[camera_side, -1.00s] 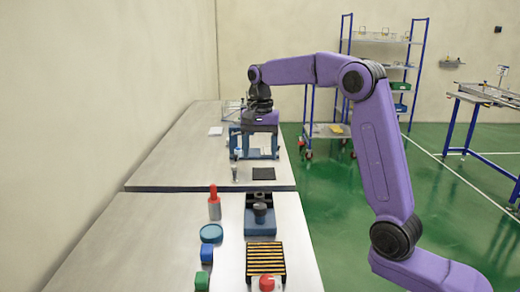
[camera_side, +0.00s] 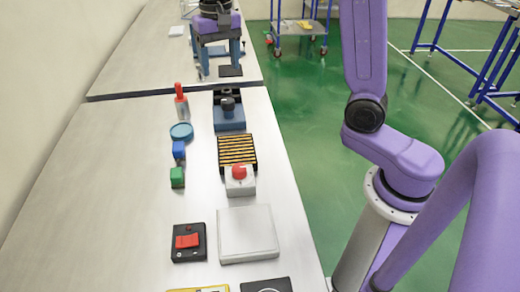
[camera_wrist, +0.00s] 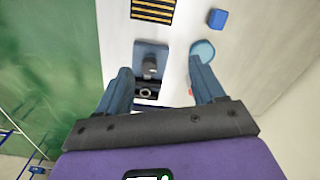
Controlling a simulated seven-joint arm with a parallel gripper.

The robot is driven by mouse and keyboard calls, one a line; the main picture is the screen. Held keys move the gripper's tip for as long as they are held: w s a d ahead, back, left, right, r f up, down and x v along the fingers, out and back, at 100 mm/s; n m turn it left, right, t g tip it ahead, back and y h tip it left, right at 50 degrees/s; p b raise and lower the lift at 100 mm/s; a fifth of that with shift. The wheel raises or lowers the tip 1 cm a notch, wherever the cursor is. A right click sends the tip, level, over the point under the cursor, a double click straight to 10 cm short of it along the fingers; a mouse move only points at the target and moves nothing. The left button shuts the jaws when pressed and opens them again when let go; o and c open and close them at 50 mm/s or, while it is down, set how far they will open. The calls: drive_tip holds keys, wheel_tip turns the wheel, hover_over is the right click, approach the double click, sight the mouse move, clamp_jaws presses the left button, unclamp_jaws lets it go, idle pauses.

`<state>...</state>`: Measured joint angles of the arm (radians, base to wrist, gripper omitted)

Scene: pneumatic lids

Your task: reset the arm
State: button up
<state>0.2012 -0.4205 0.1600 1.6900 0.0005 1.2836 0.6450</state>
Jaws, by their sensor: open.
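My gripper (camera_side: 221,62) is purple with blue fingers and points down over the far table in the side view. In the wrist view my gripper (camera_wrist: 162,88) has its fingers wide apart with nothing held between them. A blue fixture (camera_side: 229,112) with a black knob stands on the near table, closer to the side camera than my gripper. The same fixture shows between and beyond the fingers in the wrist view (camera_wrist: 151,53).
A red-topped bottle (camera_side: 181,103), blue disc (camera_side: 181,132), blue block (camera_side: 179,150) and green block (camera_side: 177,178) stand left of a striped plate (camera_side: 237,151). Nearer are a red button (camera_side: 239,171), red switch (camera_side: 187,241) and pale box (camera_side: 247,235). The left tabletop is clear.

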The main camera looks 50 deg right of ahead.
drive_tip(key=s+a+f+n, duration=0.2)
drive_tip(key=s+n, duration=0.2)
drive_tip(key=s, duration=0.3)
drive_tip(key=s+a+f+n, duration=0.2)
drive_tip(key=s+n, duration=0.3)
drive_tip(key=s, duration=0.3)
drive_tip(key=s+d+f+n, duration=0.1)
drive_tip(key=s+f+n, duration=0.1)
drive_tip(key=s+n, duration=0.2)
drive_tip(key=s+d+f+n, duration=0.2)
drive_tip(key=s+n, duration=0.2)
drive_tip(key=s, duration=0.7)
drive_tip(key=shift+d+f, duration=0.2)
drive_tip(key=shift+f, duration=0.1)
